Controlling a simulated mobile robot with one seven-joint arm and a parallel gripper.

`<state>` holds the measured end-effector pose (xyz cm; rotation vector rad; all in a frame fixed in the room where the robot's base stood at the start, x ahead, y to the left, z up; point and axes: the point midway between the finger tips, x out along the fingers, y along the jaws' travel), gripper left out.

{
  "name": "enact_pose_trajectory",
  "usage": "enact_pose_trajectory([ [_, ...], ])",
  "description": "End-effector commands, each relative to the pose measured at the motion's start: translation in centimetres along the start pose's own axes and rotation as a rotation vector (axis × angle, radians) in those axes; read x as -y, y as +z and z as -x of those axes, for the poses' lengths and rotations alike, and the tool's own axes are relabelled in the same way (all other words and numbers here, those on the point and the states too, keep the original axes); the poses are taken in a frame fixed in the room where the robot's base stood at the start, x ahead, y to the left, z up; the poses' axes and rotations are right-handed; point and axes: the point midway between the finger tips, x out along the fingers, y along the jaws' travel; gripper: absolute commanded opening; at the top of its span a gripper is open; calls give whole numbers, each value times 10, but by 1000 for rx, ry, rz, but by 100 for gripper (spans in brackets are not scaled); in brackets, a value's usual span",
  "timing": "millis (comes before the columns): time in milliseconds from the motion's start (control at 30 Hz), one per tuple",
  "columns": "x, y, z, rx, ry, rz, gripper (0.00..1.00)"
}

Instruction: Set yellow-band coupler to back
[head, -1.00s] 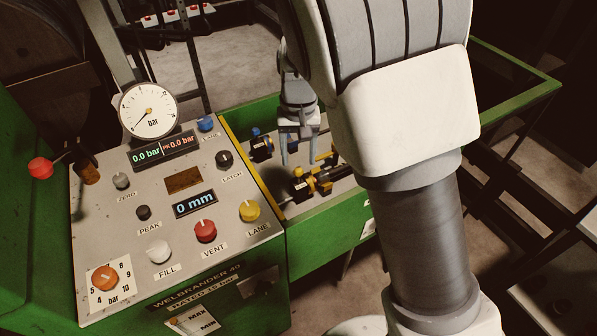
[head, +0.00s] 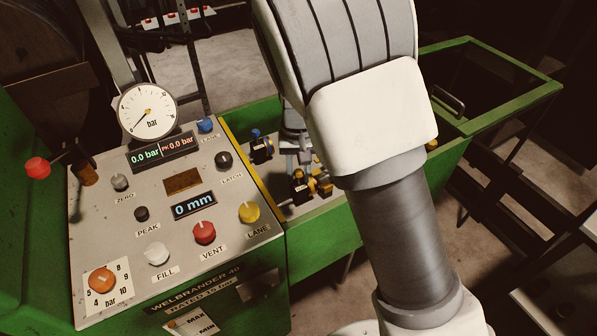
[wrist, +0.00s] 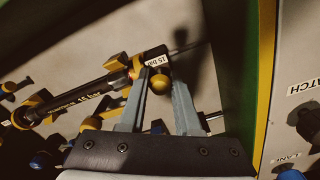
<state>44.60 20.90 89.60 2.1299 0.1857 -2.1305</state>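The black coupler with yellow parts (head: 299,190) sits in the green-edged bay right of the control panel. I cannot tell whether the fingers touch anything. In the head view my gripper (head: 304,158) is partly hidden behind my arm.
A blue-banded coupler (head: 261,149) is just left of my gripper. The control panel (head: 150,225) with knobs, gauge and displays stands at left. A green wall with a yellow edge (wrist: 262,90) is close on the right in the wrist view.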

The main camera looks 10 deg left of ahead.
Motion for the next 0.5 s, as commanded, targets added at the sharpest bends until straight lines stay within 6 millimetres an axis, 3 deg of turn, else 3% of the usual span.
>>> enact_pose_trajectory([
  [500, 0, 0, 0, -1, 0, 0, 0],
])
